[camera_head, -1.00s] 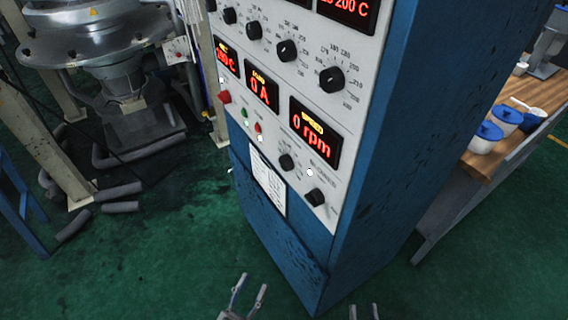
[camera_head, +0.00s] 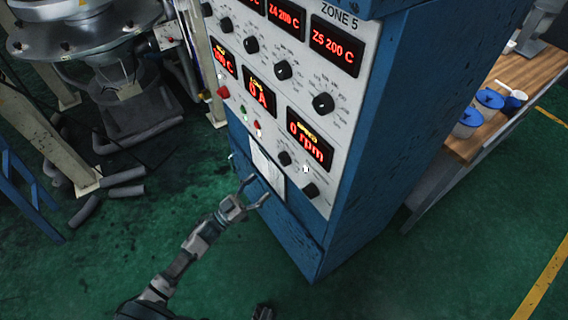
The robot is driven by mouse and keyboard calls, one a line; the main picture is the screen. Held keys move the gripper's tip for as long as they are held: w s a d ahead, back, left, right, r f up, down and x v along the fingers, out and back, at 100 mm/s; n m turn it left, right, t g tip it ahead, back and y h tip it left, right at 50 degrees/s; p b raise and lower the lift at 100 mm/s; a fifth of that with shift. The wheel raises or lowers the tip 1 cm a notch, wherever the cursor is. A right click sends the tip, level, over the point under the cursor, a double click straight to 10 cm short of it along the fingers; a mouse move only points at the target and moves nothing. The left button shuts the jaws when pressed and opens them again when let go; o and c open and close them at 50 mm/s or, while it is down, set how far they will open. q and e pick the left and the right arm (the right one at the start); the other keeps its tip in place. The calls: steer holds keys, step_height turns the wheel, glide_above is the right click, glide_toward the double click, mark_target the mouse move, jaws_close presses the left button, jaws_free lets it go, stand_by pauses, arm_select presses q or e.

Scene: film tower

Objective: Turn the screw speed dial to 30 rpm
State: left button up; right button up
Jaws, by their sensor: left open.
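The control cabinet (camera_head: 345,180) shows a speed display (camera_head: 309,140) reading 0 rpm. Below it are two black dials, an upper one (camera_head: 284,158) and a lower one (camera_head: 311,190). Their labels are too small to read, so I cannot tell which is the screw speed dial. My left gripper (camera_head: 257,189) is open and empty, in front of the white sheet on the cabinet's lower front. It appears left of and below the upper dial, apart from both dials. A small dark part at the bottom edge seems to be my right gripper (camera_head: 262,312); its fingers are not clear.
A row of zone dials (camera_head: 323,103) runs across the panel above. A red knob (camera_head: 223,92) and small buttons sit at the panel's left. A wooden bench (camera_head: 480,130) with blue-lidded tubs stands right. Machinery and loose pipes lie left. The green floor in front is clear.

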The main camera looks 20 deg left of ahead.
mark_target(283, 164)
arm_select(q)
steer(key=w+r, duration=0.1)
steer(key=w, duration=0.1)
steer(key=w+d+r, duration=0.1)
steer(key=w, duration=0.1)
steer(key=w+d+r, duration=0.1)
steer(key=w, duration=0.1)
steer(key=shift+w, duration=0.3)
steer(key=d, duration=0.2)
steer(key=w+d, duration=0.1)
steer(key=shift+r, duration=0.4)
steer(key=shift+d, duration=0.3)
steer(key=shift+a, duration=0.8)
steer(key=c, duration=0.9)
steer(key=shift+w+a, duration=0.1)
steer(key=shift+c, duration=1.2)
arm_select(e)
steer(key=shift+a+f, duration=0.35)
steer(key=shift+a, duration=0.45)
